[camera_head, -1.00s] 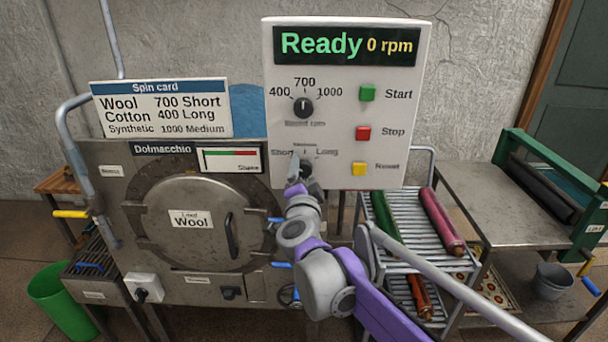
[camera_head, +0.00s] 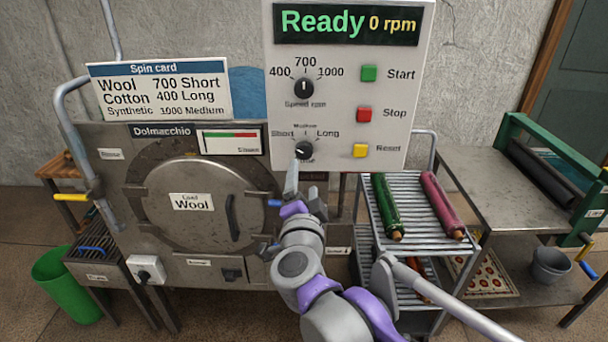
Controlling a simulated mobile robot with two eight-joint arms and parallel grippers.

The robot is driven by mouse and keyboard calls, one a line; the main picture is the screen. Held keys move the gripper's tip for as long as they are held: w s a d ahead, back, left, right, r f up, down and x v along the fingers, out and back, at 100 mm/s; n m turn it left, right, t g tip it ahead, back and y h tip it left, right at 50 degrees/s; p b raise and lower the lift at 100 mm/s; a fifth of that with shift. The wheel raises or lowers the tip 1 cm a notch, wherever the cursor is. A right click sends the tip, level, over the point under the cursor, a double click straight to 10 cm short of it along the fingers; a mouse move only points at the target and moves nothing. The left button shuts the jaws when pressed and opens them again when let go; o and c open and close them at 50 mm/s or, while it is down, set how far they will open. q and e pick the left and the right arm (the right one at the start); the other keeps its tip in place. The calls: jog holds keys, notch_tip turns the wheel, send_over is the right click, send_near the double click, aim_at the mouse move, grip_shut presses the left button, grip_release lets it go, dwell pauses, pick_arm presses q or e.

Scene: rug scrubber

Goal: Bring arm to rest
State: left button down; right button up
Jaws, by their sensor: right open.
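My right gripper (camera_head: 303,190) is open and empty. It hangs just below the control panel (camera_head: 440,50), in front of the machine's right side, with its fingers pointing up. A small gap seems to lie between its fingertips and the lower dial (camera_head: 304,150), whose pointer is turned toward "Short". The speed dial (camera_head: 304,88) points up at 700. The display (camera_head: 346,24) reads "Ready 0 rpm". My left gripper is out of view.
The drum door (camera_head: 190,235) labelled "Wool" is closed to the left of my arm. A green bin (camera_head: 70,290) stands at far left.

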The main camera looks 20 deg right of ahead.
dwell(0.3)
jog(key=s+a+f+n+g+y+p, duration=0.3)
jog(key=s+a+f+n+y, duration=0.2)
jog(key=s+f+n+y, duration=0.55)
jog(key=s+d+f+n+g+h+p, duration=0.1)
jog(key=s+d+f+n+g+h, duration=0.1)
jog(key=s+d+f+g, duration=0.2)
jog(key=s+d+f+n+g+h+p, duration=0.1)
jog(key=s+d+f+n+g+h, duration=0.1)
jog(key=s+f, duration=0.8)
jog(key=d+g+h, duration=0.1)
jog(key=d+g, duration=0.1)
jog(key=g, duration=0.1)
jog(key=shift+d+f, duration=0.2)
jog(key=shift+d, duration=0.05)
jog(key=shift+s+n+h, duration=0.1)
jog(key=shift+n+h, duration=0.15)
